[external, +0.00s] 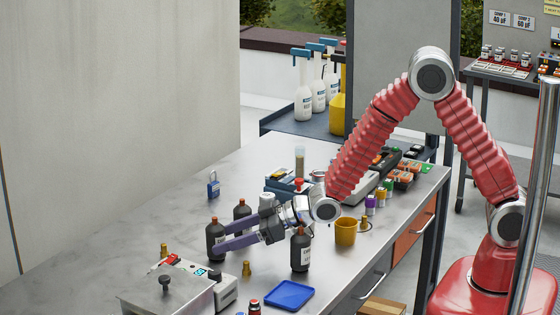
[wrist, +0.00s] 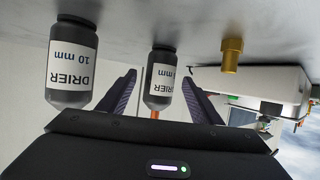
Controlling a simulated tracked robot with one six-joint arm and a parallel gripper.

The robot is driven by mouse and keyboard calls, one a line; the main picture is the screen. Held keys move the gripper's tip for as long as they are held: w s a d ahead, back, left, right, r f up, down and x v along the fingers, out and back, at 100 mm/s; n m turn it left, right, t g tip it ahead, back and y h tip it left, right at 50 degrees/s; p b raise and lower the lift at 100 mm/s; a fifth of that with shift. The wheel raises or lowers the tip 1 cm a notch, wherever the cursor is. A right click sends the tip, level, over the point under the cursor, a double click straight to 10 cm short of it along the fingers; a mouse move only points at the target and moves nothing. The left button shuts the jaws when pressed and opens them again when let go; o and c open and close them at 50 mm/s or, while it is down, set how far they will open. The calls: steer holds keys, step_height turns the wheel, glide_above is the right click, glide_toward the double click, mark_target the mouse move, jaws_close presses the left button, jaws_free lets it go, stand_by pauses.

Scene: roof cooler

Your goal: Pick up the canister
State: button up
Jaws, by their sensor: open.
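Three dark canisters with white labels and reddish tops stand on the grey bench in the external view. One canister (external: 215,240) is at the tips of my gripper (external: 224,239). A second canister (external: 242,214) stands just behind the upper finger, and a third (external: 300,252) stands nearer the front, below my wrist. My gripper is open, with purple fingers pointing left. In the wrist view, which looks upside down, a canister (wrist: 158,78) labelled DRIER shows between the open fingers (wrist: 161,96). Another canister (wrist: 73,72) is outside the left finger. I cannot tell whether either finger touches a canister.
A brass fitting (external: 246,269), a blue tray (external: 289,294) and a yellow mug (external: 345,231) are on the bench (external: 150,240) nearby. A grey box device (external: 165,288) stands at the front left. A blue padlock (external: 213,185) stands behind. The back left of the bench is clear.

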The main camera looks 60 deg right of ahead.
steer(key=shift+w+a+f, duration=0.1)
steer(key=shift+f, duration=0.5)
steer(key=shift+x, duration=1.35)
steer(key=shift+r, duration=0.15)
steer(key=shift+c, duration=0.7)
steer(key=c, duration=1.2)
